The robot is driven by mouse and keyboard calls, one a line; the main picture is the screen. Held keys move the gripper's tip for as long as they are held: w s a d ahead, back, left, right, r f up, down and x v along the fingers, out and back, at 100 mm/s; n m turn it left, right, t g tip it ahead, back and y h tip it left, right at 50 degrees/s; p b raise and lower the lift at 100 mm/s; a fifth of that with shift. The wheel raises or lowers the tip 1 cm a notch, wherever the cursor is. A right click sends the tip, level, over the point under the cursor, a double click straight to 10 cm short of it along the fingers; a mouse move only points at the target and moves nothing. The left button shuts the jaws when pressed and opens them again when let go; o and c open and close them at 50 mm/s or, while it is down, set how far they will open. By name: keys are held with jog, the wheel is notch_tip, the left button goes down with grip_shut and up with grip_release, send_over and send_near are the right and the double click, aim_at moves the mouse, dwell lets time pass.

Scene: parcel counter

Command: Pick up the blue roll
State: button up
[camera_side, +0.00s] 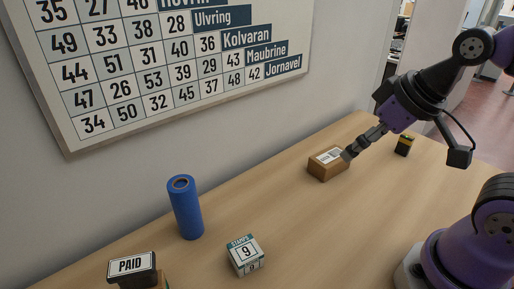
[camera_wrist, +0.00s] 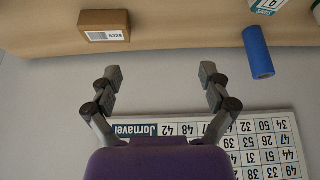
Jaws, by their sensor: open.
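The blue roll (camera_side: 186,208) stands upright on the wooden counter near the wall, left of centre in the side view. It also shows at the upper right of the wrist view (camera_wrist: 257,53). My gripper (camera_side: 348,155) is high at the right in the side view, well away from the roll and, in the picture, close to a brown parcel. In the wrist view my gripper (camera_wrist: 160,73) has its two fingers spread wide with nothing between them. The roll lies to the right of both fingers there.
The brown parcel (camera_side: 327,165) with a white label sits right of the roll. A stamps box (camera_side: 245,256) stands in front of the roll, and a PAID stamp (camera_side: 132,268) to its left. A small black-and-yellow item (camera_side: 404,145) is far right. The counter (camera_side: 285,210) between parcel and roll is clear.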

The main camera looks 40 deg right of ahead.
aim_at(193, 190)
jog(key=w+a+f+n+t+y, duration=0.2)
jog(key=w+a+f+t, duration=0.2)
jog(key=w+a, duration=0.65)
jog(key=a+n+y, duration=0.1)
jog(key=a, duration=0.2)
jog(key=w+a+f+n+t+y, duration=0.1)
jog(key=a, duration=0.2)
jog(key=a+f+n+t+y, duration=0.1)
jog(key=a, duration=0.3)
jog(key=shift+w+y, duration=0.25)
jog(key=shift+y, duration=0.15)
jog(key=shift+w+a+f, duration=0.1)
jog(key=shift+w+a, duration=0.05)
jog(key=shift+a, duration=0.15)
jog(key=shift+t, duration=0.3)
jog(key=x, duration=0.7)
jog(key=c, duration=1.4)
